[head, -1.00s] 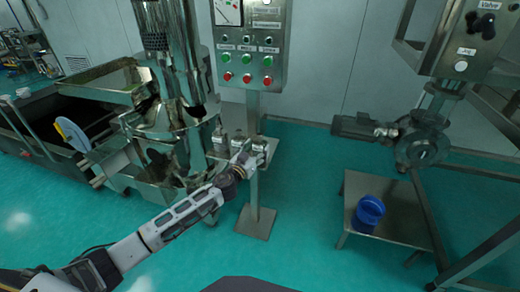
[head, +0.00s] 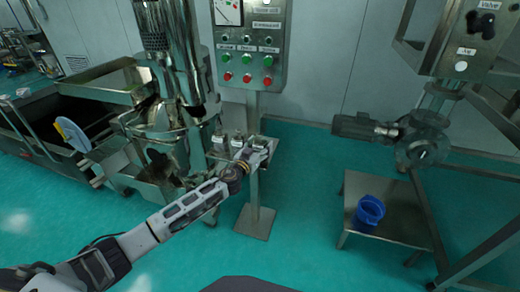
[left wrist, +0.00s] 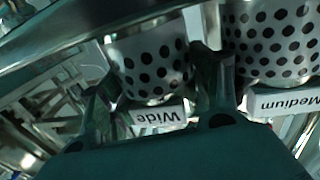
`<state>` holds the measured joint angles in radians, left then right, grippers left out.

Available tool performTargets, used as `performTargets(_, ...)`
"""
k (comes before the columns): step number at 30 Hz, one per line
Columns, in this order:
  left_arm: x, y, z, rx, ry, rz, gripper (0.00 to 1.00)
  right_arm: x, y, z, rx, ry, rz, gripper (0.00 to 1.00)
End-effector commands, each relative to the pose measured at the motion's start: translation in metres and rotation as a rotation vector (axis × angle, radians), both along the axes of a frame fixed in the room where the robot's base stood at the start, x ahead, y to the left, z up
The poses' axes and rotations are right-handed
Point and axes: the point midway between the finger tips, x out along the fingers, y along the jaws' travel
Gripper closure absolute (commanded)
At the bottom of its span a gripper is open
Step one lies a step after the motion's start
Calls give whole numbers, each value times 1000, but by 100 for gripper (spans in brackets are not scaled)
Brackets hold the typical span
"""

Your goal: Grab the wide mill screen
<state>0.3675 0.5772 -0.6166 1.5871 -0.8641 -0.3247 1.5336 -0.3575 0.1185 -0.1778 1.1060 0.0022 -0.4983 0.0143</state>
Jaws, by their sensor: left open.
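The wide mill screen (left wrist: 150,62) is a shiny metal cylinder with large round holes in the left wrist view. It stands behind an upside-down "Wide" label (left wrist: 159,115). My left gripper (left wrist: 155,78) is open, with one finger on each side of the screen as seen there. I cannot tell whether the fingers touch it. The medium screen (left wrist: 270,38), with smaller holes, is just right of the right finger, behind a "Medium" label (left wrist: 288,103). In the head view my left gripper (head: 258,150) is at the right end of the small screen shelf and partly hides it. My right gripper is not in view.
The control panel (head: 249,45) stands on its post (head: 254,190) behind the shelf. The steel sieve machine (head: 165,95) is close on the left. A low table (head: 400,222) with a blue container (head: 368,212) is at the right. Open floor lies between.

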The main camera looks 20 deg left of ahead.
Motion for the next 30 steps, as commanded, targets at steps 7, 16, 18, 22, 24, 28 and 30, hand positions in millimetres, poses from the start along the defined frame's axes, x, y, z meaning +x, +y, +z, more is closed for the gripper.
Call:
performTargets(7,0,0,0,0,0,0,64,0,0,0,0,0,0,60)
performTargets(16,0,0,1,0,-2,0,78,0,0,0,0,0,0,60)
performTargets(18,0,0,2,0,-2,0,78,0,-1,0,-1,0,0,60)
performTargets(22,0,0,5,-1,-3,0,78,0,-1,1,-1,-1,1,60)
performTargets(24,0,0,8,-1,-3,0,78,-1,-2,2,-2,-2,2,60)
performTargets(28,0,0,18,-1,-4,0,78,-6,-5,1,-5,2,2,60)
performTargets(30,1,0,24,-1,-4,0,78,-12,-7,0,-8,10,2,60)
